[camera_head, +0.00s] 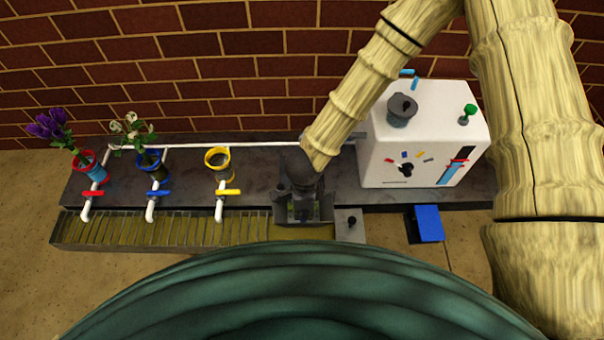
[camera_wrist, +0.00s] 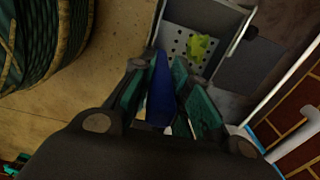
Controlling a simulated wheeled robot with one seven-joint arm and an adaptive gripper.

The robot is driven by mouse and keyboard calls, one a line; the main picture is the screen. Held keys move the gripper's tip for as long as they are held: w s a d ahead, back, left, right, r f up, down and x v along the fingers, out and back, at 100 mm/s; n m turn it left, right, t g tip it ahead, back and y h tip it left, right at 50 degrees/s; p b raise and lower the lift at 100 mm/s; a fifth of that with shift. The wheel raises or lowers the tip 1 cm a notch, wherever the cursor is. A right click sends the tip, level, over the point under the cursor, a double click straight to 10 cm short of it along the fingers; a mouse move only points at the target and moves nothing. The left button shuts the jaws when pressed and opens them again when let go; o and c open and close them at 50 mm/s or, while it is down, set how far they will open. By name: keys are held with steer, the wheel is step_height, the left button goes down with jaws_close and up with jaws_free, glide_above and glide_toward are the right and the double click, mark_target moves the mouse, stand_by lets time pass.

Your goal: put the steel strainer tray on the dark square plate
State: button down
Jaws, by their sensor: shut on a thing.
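The steel strainer tray (camera_wrist: 184,40) is a grey, walled tray with round holes and a green leaf piece in it. In the wrist view it lies just beyond my fingertips. My gripper (camera_wrist: 165,64) is shut on a blue part that runs towards the tray and looks like its handle. In the head view my gripper (camera_head: 301,186) is over the tray (camera_head: 281,214), at the front edge of the dark counter, and hides part of it. I cannot tell the dark square plate for certain; a dark patch (camera_head: 414,230) shows beside a blue block.
Left of the tray is a slatted trough (camera_head: 160,232). Right of it is a grey square piece (camera_head: 343,231) with a dark knob. Red, blue and yellow pots (camera_head: 217,163) and white taps stand behind. A white machine (camera_head: 425,150) stands right, below my arm.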

steer(key=w+b, duration=0.4)
steer(key=w, duration=1.5)
step_height(320, 180, down, 12)
steer(key=b, duration=0.6)
steer(key=shift+r, duration=0.25)
steer(key=shift+w+f+b, duration=0.1)
steer(key=shift+w+b, duration=0.15)
steer(key=shift+b, duration=0.1)
steer(key=shift+w, duration=0.1)
steer(key=c, duration=1.4)
jaws_free()
steer(key=shift+o, duration=0.2)
